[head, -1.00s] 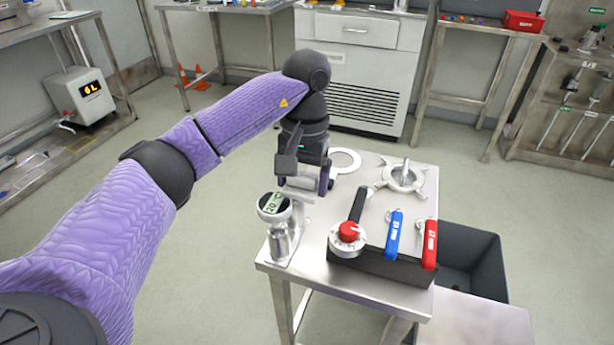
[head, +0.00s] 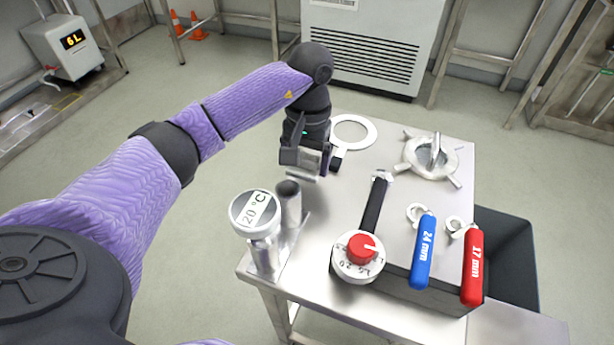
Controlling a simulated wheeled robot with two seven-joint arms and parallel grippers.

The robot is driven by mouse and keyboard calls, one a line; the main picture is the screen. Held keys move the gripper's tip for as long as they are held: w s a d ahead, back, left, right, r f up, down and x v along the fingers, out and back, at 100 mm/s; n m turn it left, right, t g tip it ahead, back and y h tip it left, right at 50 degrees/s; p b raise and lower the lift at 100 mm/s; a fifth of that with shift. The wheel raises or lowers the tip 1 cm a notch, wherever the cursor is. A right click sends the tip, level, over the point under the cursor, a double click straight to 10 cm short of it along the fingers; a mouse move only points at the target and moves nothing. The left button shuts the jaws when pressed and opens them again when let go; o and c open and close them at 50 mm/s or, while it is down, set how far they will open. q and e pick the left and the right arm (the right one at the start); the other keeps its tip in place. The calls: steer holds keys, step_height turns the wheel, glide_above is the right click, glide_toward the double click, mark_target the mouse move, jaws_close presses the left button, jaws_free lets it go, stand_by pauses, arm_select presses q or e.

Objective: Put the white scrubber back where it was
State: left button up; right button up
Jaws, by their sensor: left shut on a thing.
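My left gripper (head: 303,172) reaches over the back left part of the steel table, pointing down. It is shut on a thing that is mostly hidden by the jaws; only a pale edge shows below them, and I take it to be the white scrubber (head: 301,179). A flat white ring (head: 369,137) lies on the table just right of and behind the gripper. An open metal cylinder (head: 289,204) stands just below the gripper in the picture. My right gripper is out of view.
A gauge reading 20 °C (head: 255,212) stands at the table's left edge. A dark block with a red-knobbed tool (head: 359,256), blue 24 mm wrench (head: 423,252) and red 17 mm wrench (head: 472,266) fills the front right. A metal valve-like fixture (head: 430,160) stands behind. The table (head: 330,215) is bare mid-left.

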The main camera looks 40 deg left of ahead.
mark_target(305, 185)
arm_select(q)
step_height(305, 185, down, 4)
steer(key=shift+f+b, duration=0.1)
steer(key=shift+b, duration=0.55)
steer(key=shift+r, duration=0.2)
steer(key=shift+f, duration=0.15)
steer(key=o, duration=0.8)
steer(key=r+p, duration=0.1)
steer(key=r, duration=0.3)
steer(key=w+r+p, duration=0.1)
steer(key=r, duration=0.2)
steer(key=r+p, duration=0.2)
steer(key=r, duration=0.2)
steer(key=shift+w+a+r, duration=0.15)
steer(key=shift+r, duration=0.55)
